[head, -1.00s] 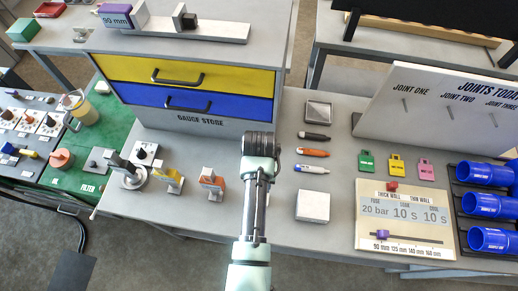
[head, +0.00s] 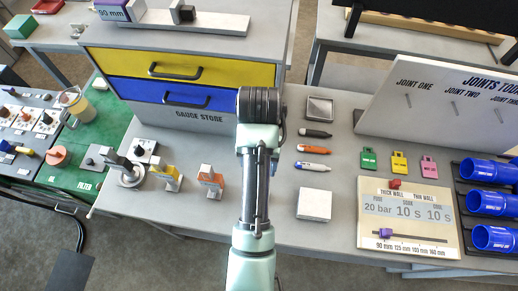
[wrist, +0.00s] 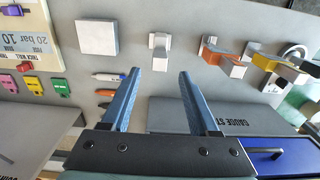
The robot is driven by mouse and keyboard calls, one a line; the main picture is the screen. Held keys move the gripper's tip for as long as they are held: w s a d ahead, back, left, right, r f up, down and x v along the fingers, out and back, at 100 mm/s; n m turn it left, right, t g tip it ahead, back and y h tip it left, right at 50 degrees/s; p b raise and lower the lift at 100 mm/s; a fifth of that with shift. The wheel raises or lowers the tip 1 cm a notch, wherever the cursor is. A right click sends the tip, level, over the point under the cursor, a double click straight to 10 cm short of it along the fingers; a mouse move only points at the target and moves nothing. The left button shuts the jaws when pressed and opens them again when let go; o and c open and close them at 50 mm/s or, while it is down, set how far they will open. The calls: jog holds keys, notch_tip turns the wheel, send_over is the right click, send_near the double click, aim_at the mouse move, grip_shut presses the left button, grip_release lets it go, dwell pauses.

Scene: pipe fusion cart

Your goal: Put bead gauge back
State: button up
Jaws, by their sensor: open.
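Several small gauge-like pieces stand on the grey table: an orange one (head: 210,181), a yellow one (head: 167,176) and a pale grey one (wrist: 160,44), which my arm hides in the head view. I cannot tell which is the bead gauge. The gauge store (head: 190,118) is a grey cabinet with a yellow drawer (head: 225,72) and a blue drawer (head: 150,92), both shut. My gripper (wrist: 158,80) is open and empty, its blue fingers apart above the table, with the pale grey piece beyond the fingertips. The gripper is hidden in the head view.
A white block (head: 314,204), several pens (head: 313,166) and a small tray (head: 319,108) lie right of my arm. Coloured tags (head: 399,164), a settings board (head: 408,215) and blue pipes (head: 490,205) are farther right. A green bench (head: 85,135) with controls is left.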

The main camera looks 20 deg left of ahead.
jog(key=shift+r+p, duration=0.75)
jog(key=shift+r, duration=0.35)
jog(key=w+d+r+t+y, duration=0.1)
jog(key=w+r+t, duration=0.35)
jog(key=r, duration=0.45)
jog(key=w+d+r+m+t+y, duration=0.1)
jog(key=w+r+t, duration=0.4)
jog(key=r, duration=0.5)
jog(key=w+d+r+t+y, duration=0.1)
jog(key=w+r+t, duration=0.3)
jog(key=w+r, duration=0.4)
jog(key=s+d+r+t, duration=0.2)
jog(key=r+t, duration=0.1)
jog(key=r, duration=0.5)
jog(key=s+d+r+t, duration=0.1)
jog(key=d+r+t, duration=0.15)
jog(key=r, duration=0.65)
jog(key=s+d+r+m+t+h, duration=0.1)
jog(key=s+d+r+t, duration=0.1)
jog(key=s+r+t, duration=0.2)
jog(key=s+d+r+m+t+h, duration=0.1)
jog(key=s+d+r+t+h, duration=0.1)
jog(key=s+r, duration=0.7)
notch_tip(320, 180, up, 5)
jog(key=shift+s+d+f+t, duration=0.2)
jog(key=shift+s+d+t, duration=0.25)
jog(key=shift+t, duration=0.75)
